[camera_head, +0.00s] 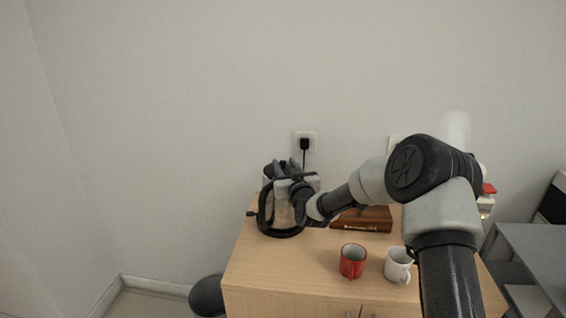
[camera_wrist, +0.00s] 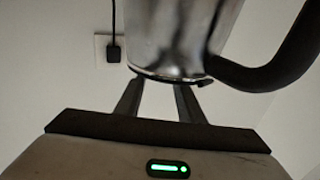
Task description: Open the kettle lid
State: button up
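The kettle (camera_head: 283,212) stands at the left back of the wooden cabinet, with a shiny metal body and black handle. My gripper (camera_head: 281,172) is at the kettle's top and hides most of the lid. The wrist view appears upside down: the kettle body (camera_wrist: 180,40) fills the top middle, its black handle (camera_wrist: 275,72) curves off to the right, and its dark top rim is lowest. My gripper (camera_wrist: 158,88) shows two fingers spread apart with a gap between them, tips close to that rim. Whether they touch, and whether the lid is raised, I cannot tell.
A red mug (camera_head: 352,261) and a white mug (camera_head: 398,265) stand near the front of the cabinet top (camera_head: 290,262). A brown book (camera_head: 368,220) lies behind them. A wall socket (camera_head: 305,137) with a black plug and cord is behind the kettle. My arm crosses the right side.

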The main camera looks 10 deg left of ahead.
jog(key=shift+x, duration=1.4)
grip_shut()
